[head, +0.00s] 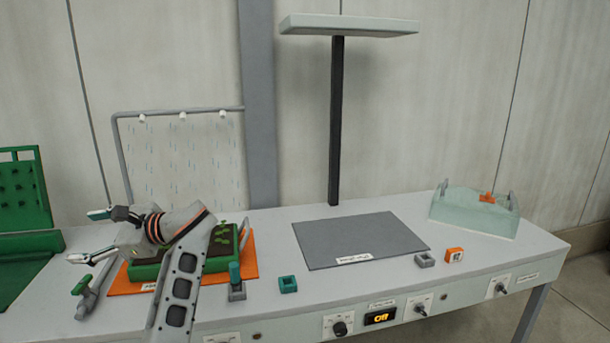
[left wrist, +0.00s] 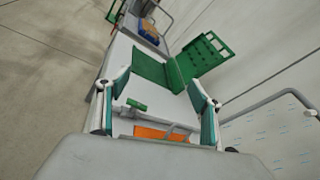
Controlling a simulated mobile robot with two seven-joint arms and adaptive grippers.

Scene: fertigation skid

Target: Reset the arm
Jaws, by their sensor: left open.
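My left gripper (head: 88,236) is open and empty at the left end of the bench, its two fingers apart and pointing left. Its arm crosses in front of a green tray with seedlings (head: 146,272) on an orange mat (head: 240,283) and hides part of both. In the left wrist view, the open fingers (left wrist: 160,92) frame a green-handled grey pipe piece (left wrist: 136,105), which lies on the bench beyond or below them. That piece (head: 82,285) also shows below the gripper in the head view. My right gripper is not in view.
A grey mat (head: 360,240) lies bare mid-bench. A teal block (head: 288,284), a grey block (head: 424,260) and an orange block (head: 454,255) sit near the front edge. A pale clear bin (head: 470,216) stands right; a lamp post (head: 336,120) rises behind. A green pegboard (head: 22,195) stands left.

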